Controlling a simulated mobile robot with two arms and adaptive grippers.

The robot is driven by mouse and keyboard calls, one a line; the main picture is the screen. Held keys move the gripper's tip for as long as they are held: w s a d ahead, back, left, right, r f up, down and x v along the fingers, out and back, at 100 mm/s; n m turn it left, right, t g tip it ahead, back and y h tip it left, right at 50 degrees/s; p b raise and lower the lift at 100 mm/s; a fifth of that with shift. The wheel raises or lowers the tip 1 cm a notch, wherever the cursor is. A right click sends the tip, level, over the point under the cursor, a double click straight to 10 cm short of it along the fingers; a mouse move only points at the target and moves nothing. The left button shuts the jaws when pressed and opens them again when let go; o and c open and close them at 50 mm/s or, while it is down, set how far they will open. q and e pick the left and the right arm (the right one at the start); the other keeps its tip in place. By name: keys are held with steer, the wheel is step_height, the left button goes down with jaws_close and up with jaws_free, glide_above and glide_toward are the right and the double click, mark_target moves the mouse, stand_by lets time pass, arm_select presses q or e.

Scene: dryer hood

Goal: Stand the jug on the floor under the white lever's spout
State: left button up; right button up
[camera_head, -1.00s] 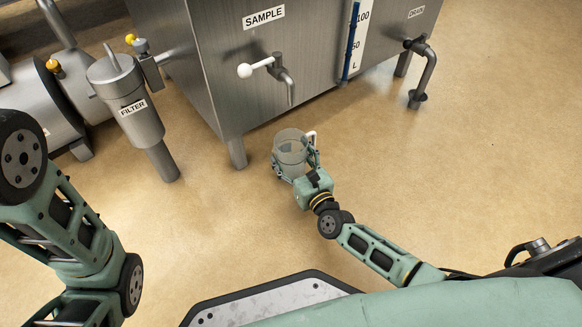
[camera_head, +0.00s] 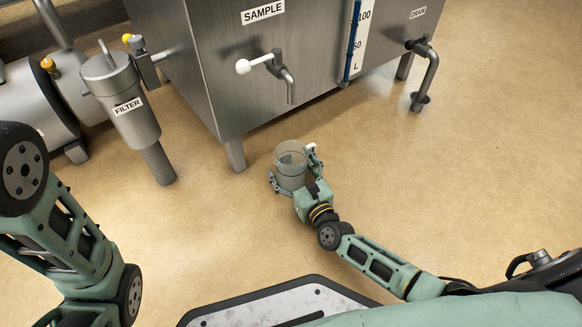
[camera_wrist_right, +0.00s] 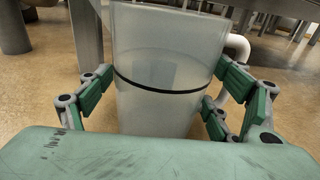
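The clear jug (camera_head: 291,158), upright with a white handle (camera_head: 311,149), is at floor level in front of the tank. In the right wrist view the jug (camera_wrist_right: 160,70) has a dark band. My right gripper (camera_head: 294,183) has its fingers on either side of it; a gap shows at the left finger, while the right finger is close to the wall. The white lever (camera_head: 243,67) and its spout (camera_head: 290,92) are on the tank under the SAMPLE label. The spout is above the jug in the picture; exact alignment is unclear. My left gripper is out of view.
The steel tank (camera_head: 215,75) stands on legs; its near leg (camera_head: 235,154) is left of the jug. The DRAIN pipe (camera_head: 426,80) is at the right. The FILTER housing (camera_head: 130,110) stands at the left. The floor (camera_head: 480,180) at the right is clear.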

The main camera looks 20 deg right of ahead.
stand_by(0.3)
steer(key=shift+s+r, duration=0.2)
steer(key=shift+s, duration=0.1)
steer(key=s+p, duration=0.1)
steer(key=s, duration=0.2)
steer(key=s+d+p, duration=0.1)
steer(key=s+p, duration=0.1)
steer(key=s, duration=0.2)
steer(key=s+d+p, duration=0.1)
steer(key=s+p, duration=0.1)
steer(key=s, duration=0.1)
steer(key=shift+s+r, duration=0.2)
steer(key=shift+r, duration=0.05)
steer(key=shift+s+f+p, duration=0.1)
steer(key=shift+s+p, duration=0.25)
steer(key=shift+s, duration=0.05)
steer(key=shift+s, duration=0.1)
stand_by(0.3)
